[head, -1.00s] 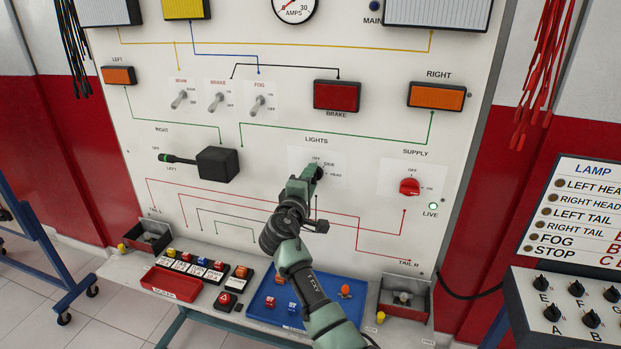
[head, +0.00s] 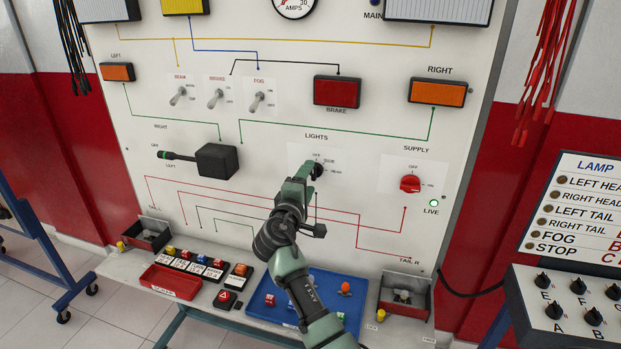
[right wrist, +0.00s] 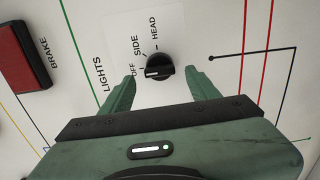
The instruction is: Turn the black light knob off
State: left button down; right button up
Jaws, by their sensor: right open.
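The black light knob (head: 317,170) sits below the LIGHTS label on the white panel; it also shows in the right wrist view (right wrist: 160,66). Its white mark points left, toward the OFF label; SIDE and HEAD are further round the dial. My right gripper (head: 303,174) is in front of the knob, partly covering it in the head view. In the right wrist view its two fingers (right wrist: 159,80) are open, one on each side of the knob, with gaps between them and it. Nothing is held. My left gripper is not in view.
A red supply knob (head: 410,184) is to the right, beside a lit green LIVE lamp (head: 433,203). A black box with a lever (head: 216,161) sticks out at the left. A blue tray (head: 262,308) and a red tray (head: 172,281) lie on the shelf below.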

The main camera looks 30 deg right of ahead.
jog(key=b+v, duration=0.1)
jog(key=v, duration=0.4)
dwell(0.3)
